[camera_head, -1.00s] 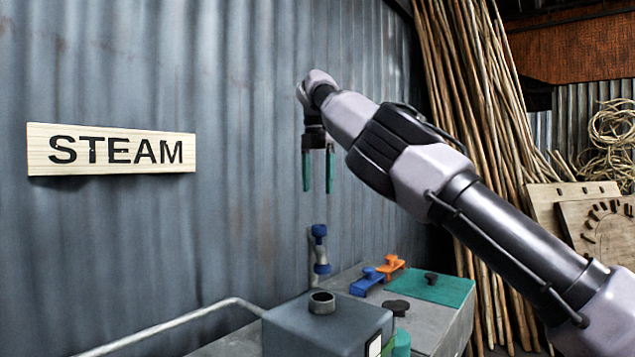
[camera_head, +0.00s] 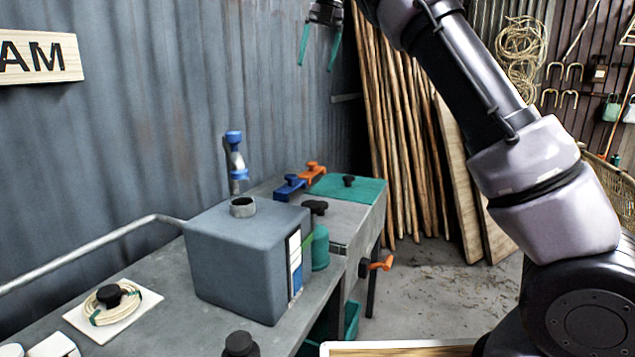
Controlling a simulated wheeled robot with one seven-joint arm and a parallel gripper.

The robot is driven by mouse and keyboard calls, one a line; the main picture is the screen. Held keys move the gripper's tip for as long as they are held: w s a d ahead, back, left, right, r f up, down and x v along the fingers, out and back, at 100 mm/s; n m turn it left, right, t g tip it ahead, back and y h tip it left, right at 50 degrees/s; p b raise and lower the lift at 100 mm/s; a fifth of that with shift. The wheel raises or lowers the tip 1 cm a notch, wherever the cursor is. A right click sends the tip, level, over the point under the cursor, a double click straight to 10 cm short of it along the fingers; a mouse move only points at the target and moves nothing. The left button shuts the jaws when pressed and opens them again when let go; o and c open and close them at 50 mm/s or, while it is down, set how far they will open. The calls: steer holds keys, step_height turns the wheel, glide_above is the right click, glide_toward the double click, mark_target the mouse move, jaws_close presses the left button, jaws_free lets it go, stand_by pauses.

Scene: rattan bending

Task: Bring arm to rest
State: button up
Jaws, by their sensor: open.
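My gripper (camera_head: 318,48) is at the top of the view, its two green fingers pointing down and spread apart. It is open, with nothing between the fingers. It hangs in the air in front of the corrugated wall, well above the bench. My arm reaches up from the lower right, and its upper part is cut off by the top edge.
A grey box (camera_head: 240,262) with a short pipe on top stands on the bench (camera_head: 150,262). Behind it are a blue-handled valve (camera_head: 235,155), blue and orange clamps (camera_head: 290,187) and a green lid (camera_head: 350,190). Rattan poles (camera_head: 395,130) lean at the back. Floor (camera_head: 440,290) shows at right.

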steer(key=s+d+n+t+y, duration=0.1)
steer(key=s+d+n, duration=0.25)
steer(key=d, duration=0.45)
steer(key=s+d+n+y, duration=0.15)
steer(key=d+n, duration=0.25)
steer(key=d, duration=0.4)
steer(key=s+d+n+t, duration=0.1)
steer(key=s+d+n, duration=0.25)
steer(key=d, duration=0.35)
steer(key=s+d+f+n+t+h, duration=0.1)
steer(key=s+f+n, duration=0.4)
steer(key=s+n, duration=0.5)
steer(key=s+d+f+n+t+h, duration=0.1)
steer(key=s+f+n+t, duration=0.3)
steer(key=s+n, duration=0.7)
step_height(320, 180, down, 2)
steer(key=shift+s+d+f+h, duration=0.25)
steer(key=shift+s+d+h, duration=0.15)
steer(key=shift+h, duration=0.15)
